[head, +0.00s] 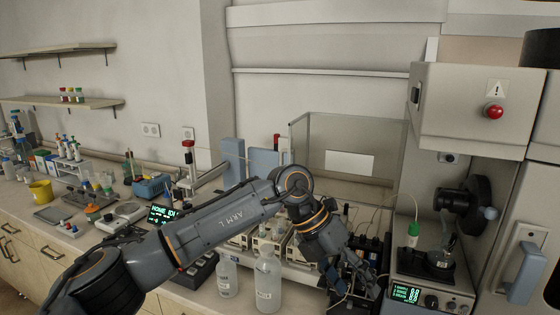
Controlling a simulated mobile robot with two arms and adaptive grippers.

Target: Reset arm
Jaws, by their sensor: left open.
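My left arm (220,228) comes in from the lower left and reaches across the bench, with its wrist bent downward. My left gripper (352,290) points down and is open, right of the two clear bottles and left of the spectrometer. Nothing shows held in it, though its fingertips are dark against dark equipment. My right arm and gripper do not show.
Two clear bottles (267,280) stand under my left forearm. The spectrometer (430,270) with a green display stands at the right, below a grey box with a red button (493,112). A clear panel (350,135) rises behind. Labware crowds the left bench.

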